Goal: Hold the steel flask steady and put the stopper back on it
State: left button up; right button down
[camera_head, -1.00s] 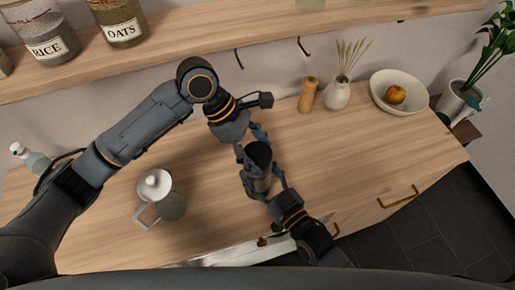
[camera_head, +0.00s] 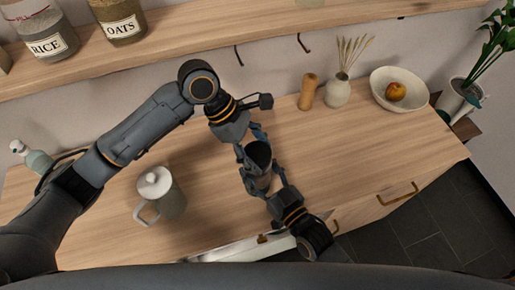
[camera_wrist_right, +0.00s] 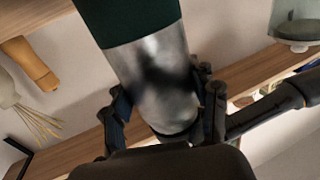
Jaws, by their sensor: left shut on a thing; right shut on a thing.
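The steel flask (camera_head: 259,158) stands between my two grippers on the wooden counter, with a dark round top in the head view. In the right wrist view it shows a bright steel band (camera_wrist_right: 157,75) and a dark green part (camera_wrist_right: 130,18). My left gripper (camera_head: 250,143) reaches from behind and is shut on its upper part. My right gripper (camera_head: 263,180) comes from the front and is shut around the steel part; its fingers (camera_wrist_right: 165,108) flank it in the wrist view. I cannot make out the stopper as a separate piece.
A wooden bottle (camera_head: 308,93), a vase (camera_head: 338,92) and a bowl (camera_head: 386,82) with fruit stand at the back right. The counter (camera_head: 350,150) right of the flask is clear.

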pick_arm(q)
jog(key=m+g+y, duration=0.1)
jog(key=m, duration=0.2)
jog(key=m+g+y, duration=0.1)
jog(key=m, duration=0.2)
jog(key=shift+m+g, duration=0.4)
jog(key=o, duration=1.1)
jog(key=shift+r, duration=0.15)
jog(key=shift+r, duration=2.15)
jog(key=shift+r, duration=0.1)
jog(key=shift+c, duration=0.4)
